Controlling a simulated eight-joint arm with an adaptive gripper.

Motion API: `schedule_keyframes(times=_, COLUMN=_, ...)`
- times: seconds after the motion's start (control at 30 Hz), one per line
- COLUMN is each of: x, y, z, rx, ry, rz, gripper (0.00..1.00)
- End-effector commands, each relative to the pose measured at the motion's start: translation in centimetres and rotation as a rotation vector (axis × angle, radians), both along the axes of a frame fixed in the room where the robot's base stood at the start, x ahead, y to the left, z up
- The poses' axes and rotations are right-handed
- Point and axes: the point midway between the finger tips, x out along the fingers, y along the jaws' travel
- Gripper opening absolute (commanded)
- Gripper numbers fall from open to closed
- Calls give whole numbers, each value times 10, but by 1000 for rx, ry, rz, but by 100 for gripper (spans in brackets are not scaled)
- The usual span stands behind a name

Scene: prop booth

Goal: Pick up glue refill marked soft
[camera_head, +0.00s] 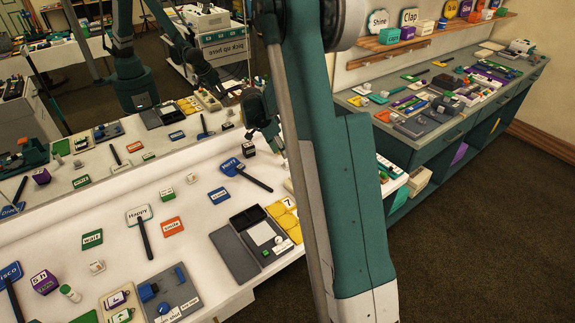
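No label reading "soft" can be made out, so I cannot tell which thing is the glue refill. A small white cylinder with a green end (70,293) lies at the lower left of the white table (75,233); any marking on it is too small to read. My gripper (277,148) is dark and hangs at the table's far right, near the blue "Merry" paddle (232,166), partly behind my arm. It is far from the cylinder. Its fingers are too small and dark to show whether they are open, and I see nothing clearly held.
A "Happy" paddle (140,215), an orange tile (172,226), a green tile (92,240) and a grey open case (236,257) lie on the table. A mirror behind reflects the table and me. A crowded counter (425,140) stands right. White table surface is bare between items.

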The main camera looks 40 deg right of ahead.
Motion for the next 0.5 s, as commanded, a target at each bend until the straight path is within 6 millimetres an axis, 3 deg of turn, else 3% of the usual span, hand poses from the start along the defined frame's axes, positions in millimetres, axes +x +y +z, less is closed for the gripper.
schedule_keyframes(times=0.33, x=0, y=-1, z=-1, rx=0, ry=0, rz=-1, gripper=30)
schedule_keyframes(times=0.5, x=-1, y=-5, z=-11, rx=0, ry=1, rz=-1, gripper=30)
